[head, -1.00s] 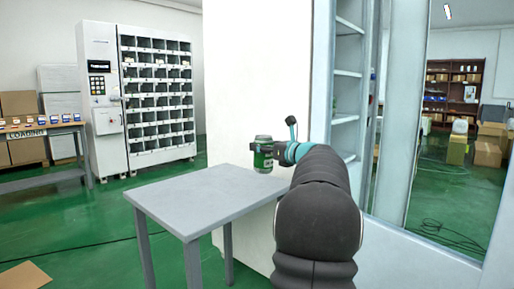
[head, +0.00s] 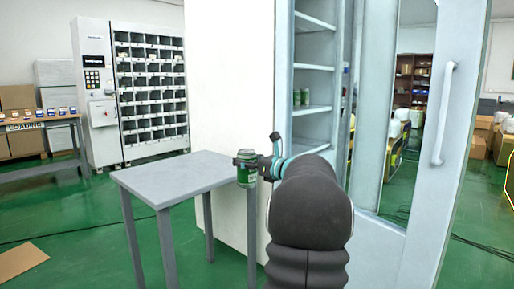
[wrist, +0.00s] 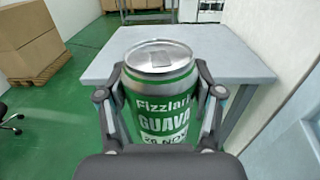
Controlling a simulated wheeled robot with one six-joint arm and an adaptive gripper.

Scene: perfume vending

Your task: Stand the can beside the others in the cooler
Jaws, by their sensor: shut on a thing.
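A green can with a silver lid, labelled "Fizzlark GUAVA", is held upright in my gripper; it shows in the wrist view (wrist: 160,100) and in the head view (head: 246,170). My gripper (wrist: 160,88) is shut around the sides of the can. In the head view the can is at the right edge of the grey table, in front of the cooler's side wall. The cooler (head: 312,67) stands open with several pale shelves. Green cans (head: 301,97) stand on one of its shelves. The cooler's glass door (head: 440,130) with a long handle is swung out to the right.
The grey table (head: 180,180) has a bare top. The cooler's white side wall (head: 225,70) stands behind it. A vending locker (head: 150,90) is at the back left. A cardboard piece (head: 20,260) lies on the green floor.

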